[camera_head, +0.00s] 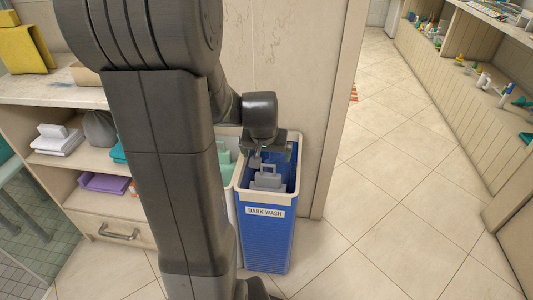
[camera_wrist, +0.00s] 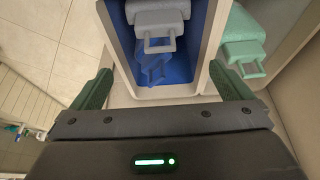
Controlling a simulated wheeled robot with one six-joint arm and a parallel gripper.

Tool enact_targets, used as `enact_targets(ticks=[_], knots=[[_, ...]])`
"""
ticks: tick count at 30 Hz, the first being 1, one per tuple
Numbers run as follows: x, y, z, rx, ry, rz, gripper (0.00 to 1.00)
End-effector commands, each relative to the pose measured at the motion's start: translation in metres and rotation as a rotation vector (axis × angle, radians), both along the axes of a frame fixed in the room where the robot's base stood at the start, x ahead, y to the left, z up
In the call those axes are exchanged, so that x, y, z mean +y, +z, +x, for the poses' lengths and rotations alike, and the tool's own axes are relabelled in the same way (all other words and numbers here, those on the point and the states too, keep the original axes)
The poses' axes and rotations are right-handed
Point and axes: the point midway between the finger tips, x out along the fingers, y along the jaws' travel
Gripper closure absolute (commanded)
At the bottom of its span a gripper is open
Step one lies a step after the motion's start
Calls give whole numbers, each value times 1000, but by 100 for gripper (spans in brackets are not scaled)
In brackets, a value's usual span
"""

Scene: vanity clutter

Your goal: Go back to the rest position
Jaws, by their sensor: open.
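My gripper (camera_head: 268,152) is above the blue laundry bin (camera_head: 262,240) labelled "DARK WASH", at the end of my arm. In the wrist view my gripper (camera_wrist: 160,70) has its two green fingers spread wide apart with nothing between them. A grey folded item with a loop handle (camera_head: 267,179) is in the bin, below the gripper; it also shows in the wrist view (camera_wrist: 158,20). A blue item (camera_wrist: 154,70) lies deeper in the bin. My arm hides part of the shelf and of the neighbouring bin in the head view.
A second bin with a mint-green item (camera_wrist: 243,35) stands beside the blue bin. A shelf unit (camera_head: 55,95) at left holds folded items. A wall (camera_head: 295,60) rises close behind the bins. Tiled floor (camera_head: 385,195) is open at right, before a long counter (camera_head: 470,80).

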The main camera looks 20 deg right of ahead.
Motion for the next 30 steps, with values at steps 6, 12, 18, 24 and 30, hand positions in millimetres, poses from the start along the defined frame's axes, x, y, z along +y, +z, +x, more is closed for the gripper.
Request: enact_targets(ticks=[6, 12, 18, 24, 30], knots=[[-1, -3, 1, 1, 0, 1, 1], [-5, -24, 7, 3, 0, 2, 1], [-12, -58, 19, 2, -1, 2, 1], [-19, -92, 31, 2, -1, 2, 1], [-25, -123, 40, 2, 0, 1, 1]])
